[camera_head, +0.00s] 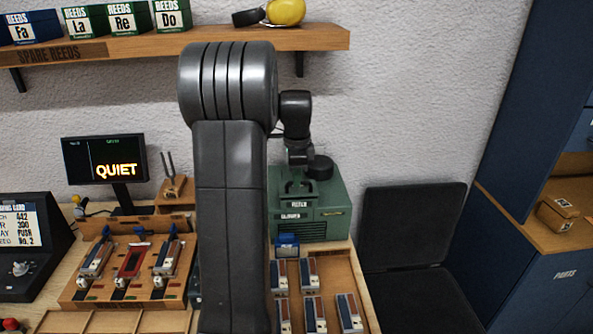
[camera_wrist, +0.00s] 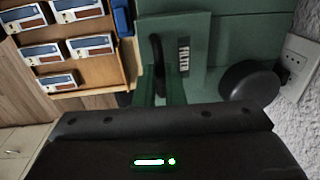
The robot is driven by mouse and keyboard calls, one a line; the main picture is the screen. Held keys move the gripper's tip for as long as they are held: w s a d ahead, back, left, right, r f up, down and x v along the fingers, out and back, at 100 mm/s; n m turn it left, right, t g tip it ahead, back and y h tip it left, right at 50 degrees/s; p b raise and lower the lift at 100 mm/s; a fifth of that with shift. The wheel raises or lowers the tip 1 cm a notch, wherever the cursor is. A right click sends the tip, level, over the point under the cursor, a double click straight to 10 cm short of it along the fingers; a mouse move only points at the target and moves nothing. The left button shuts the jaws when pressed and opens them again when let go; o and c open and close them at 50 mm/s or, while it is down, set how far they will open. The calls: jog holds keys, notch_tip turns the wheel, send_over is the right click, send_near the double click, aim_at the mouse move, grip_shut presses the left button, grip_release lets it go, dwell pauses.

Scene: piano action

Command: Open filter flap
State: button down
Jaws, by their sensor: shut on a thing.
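The green blower box (camera_head: 335,215) stands against the wall behind my arm, with "FILTER" and "BLOWER" labels on it. In the wrist view its filter flap (camera_wrist: 197,30) is a green panel with a white label (camera_wrist: 183,55) and a dark handle (camera_wrist: 157,55). My gripper (camera_head: 299,185) is at the top of the box and is shut on the flap handle; its body fills the bottom of the wrist view. The finger contact is mostly hidden. I cannot tell whether the flap is lifted at all.
A black round knob or cap (camera_wrist: 250,82) sits beside the flap. A wooden tray (camera_head: 341,275) of reed blocks and a blue block (camera_head: 287,246) lie in front of the box. A shelf (camera_head: 315,38) hangs above. A black chair (camera_head: 415,250) stands to the right.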

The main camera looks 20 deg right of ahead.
jog(key=p, duration=0.1)
jog(key=r+g+p, duration=0.1)
jog(key=shift+w+d+r+p, duration=0.1)
jog(key=shift+w+r+p, duration=0.2)
jog(key=shift+w, duration=0.1)
jog(key=shift+w+d+r+g+y+p, duration=0.15)
jog(key=shift+w+g+y+p, duration=0.25)
jog(key=shift+g+p, duration=0.45)
jog(key=shift+w+d+r+g+y+p, duration=0.1)
jog(key=shift+w+r+g+y+p, duration=0.05)
jog(key=shift+w+g, duration=0.4)
jog(key=shift+w+d+r+g+y+p, duration=0.1)
jog(key=shift+w+d+r+g+p, duration=0.1)
jog(key=shift+w+g, duration=0.4)
jog(key=shift+w+d+r+g+y+p, duration=0.15)
jog(key=shift+w+g, duration=0.25)
jog(key=shift+g, duration=0.3)
jog(key=shift+a, duration=0.1)
jog(key=c, duration=1.5)
grip_release()
jog(key=shift+s+f, duration=0.1)
